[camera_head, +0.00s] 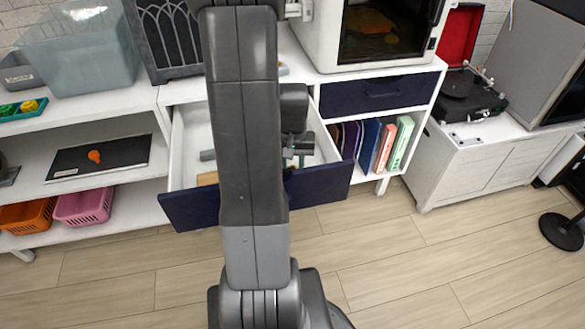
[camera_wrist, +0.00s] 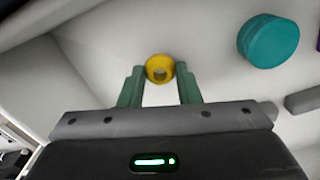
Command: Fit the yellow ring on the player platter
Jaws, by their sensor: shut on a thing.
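The yellow ring (camera_wrist: 160,68) is between the two green fingertips of my gripper (camera_wrist: 160,80) in the wrist view, and the gripper is shut on it. In the head view my gripper (camera_head: 296,155) is inside the open drawer, partly behind my arm; the ring cannot be made out there. The record player (camera_head: 468,104) stands open on a white cabinet at the right, with a red-lined lid (camera_head: 460,36) raised. Its dark platter (camera_head: 457,85) faces up and looks bare.
The drawer's dark blue front (camera_head: 325,185) is pulled out. In the drawer, a teal round piece (camera_wrist: 268,41) and a grey bar (camera_wrist: 305,99) lie near the ring. The wooden floor in front is clear.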

